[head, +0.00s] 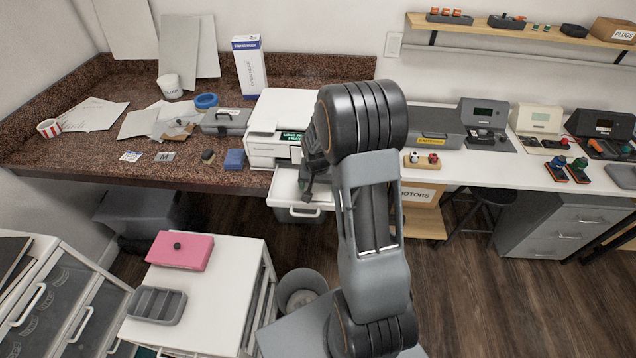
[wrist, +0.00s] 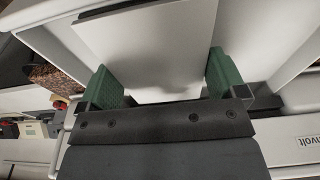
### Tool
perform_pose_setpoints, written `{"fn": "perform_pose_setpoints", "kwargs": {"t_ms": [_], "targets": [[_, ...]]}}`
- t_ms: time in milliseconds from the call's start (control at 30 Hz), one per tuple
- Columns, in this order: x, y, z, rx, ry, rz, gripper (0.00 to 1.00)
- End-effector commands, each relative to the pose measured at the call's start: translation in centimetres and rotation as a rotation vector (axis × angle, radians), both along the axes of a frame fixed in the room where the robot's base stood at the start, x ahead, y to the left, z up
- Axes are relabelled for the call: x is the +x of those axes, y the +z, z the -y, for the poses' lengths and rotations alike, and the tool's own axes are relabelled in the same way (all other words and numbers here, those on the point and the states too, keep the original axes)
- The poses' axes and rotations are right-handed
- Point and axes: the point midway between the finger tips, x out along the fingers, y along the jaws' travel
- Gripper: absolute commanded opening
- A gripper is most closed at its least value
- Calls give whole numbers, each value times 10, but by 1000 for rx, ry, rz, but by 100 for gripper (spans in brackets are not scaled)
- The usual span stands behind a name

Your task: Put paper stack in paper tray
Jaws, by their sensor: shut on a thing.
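The paper stack (wrist: 145,40) shows in the wrist view as a pale grey-white sheet between the two green fingers of my gripper (wrist: 164,80). My gripper is shut on the stack near its close edge. White walls of the paper tray (wrist: 255,35) rise on both sides of the stack. In the head view the paper tray (head: 284,186) is pulled out from the front of the white printer (head: 262,150). My gripper (head: 308,190) is over the tray there, mostly hidden by my arm. I cannot tell whether the stack rests on the tray floor.
A white cart (head: 215,295) with a pink box (head: 180,250) stands in front. A grey toolbox (head: 433,122) is to the right.

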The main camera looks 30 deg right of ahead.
Motion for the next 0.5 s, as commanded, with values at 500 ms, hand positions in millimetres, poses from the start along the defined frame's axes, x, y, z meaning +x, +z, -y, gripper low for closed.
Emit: {"fn": "perform_pose_setpoints", "kwargs": {"t_ms": [500], "targets": [[0, -3, 0, 1, -1, -1, 100]]}}
